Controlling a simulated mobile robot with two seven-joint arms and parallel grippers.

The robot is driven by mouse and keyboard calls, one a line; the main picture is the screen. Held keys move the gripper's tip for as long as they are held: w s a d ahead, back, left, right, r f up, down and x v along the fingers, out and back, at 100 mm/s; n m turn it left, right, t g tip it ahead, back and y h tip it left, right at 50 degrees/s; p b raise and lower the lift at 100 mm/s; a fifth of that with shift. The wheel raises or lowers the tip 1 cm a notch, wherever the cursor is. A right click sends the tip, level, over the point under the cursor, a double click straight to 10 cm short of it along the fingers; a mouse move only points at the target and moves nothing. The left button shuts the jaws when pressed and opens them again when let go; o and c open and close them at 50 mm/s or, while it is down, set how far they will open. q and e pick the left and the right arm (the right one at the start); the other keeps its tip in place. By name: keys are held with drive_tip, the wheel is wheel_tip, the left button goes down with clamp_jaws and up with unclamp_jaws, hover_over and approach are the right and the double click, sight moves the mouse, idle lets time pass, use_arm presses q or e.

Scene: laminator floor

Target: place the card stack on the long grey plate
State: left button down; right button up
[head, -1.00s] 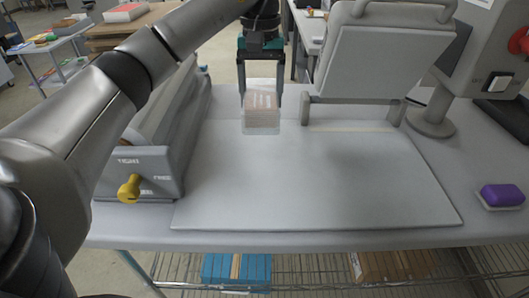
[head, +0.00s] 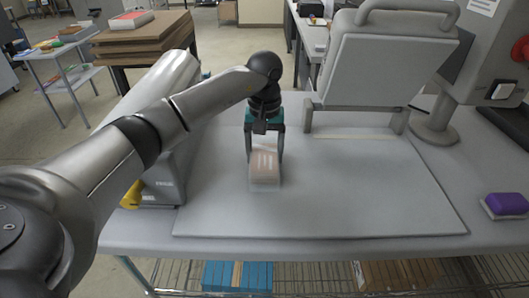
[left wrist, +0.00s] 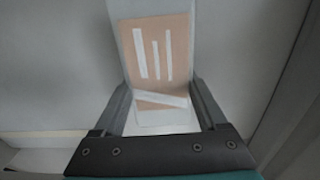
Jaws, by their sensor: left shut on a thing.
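The card stack (head: 264,168) is a small block with a pinkish-tan top, white stripes and a clear or white margin. My left gripper (head: 265,154) is shut on it, one finger on each side. The stack also shows between the fingers in the left wrist view (left wrist: 158,50). The long grey plate (head: 350,205) lies flat on the bench, and the stack is over its left part. I cannot tell whether the stack's underside touches the plate. My right gripper is not in view.
A tilted grey panel on a stand (head: 385,70) rises at the plate's back. A grey box with a yellow knob (head: 134,194) stands left of the plate, partly behind my arm. A purple block (head: 506,204) lies at the right. The plate's middle and right are clear.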

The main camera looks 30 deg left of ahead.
use_arm(q)
drive_tip(key=shift+f, duration=0.15)
unclamp_jaws()
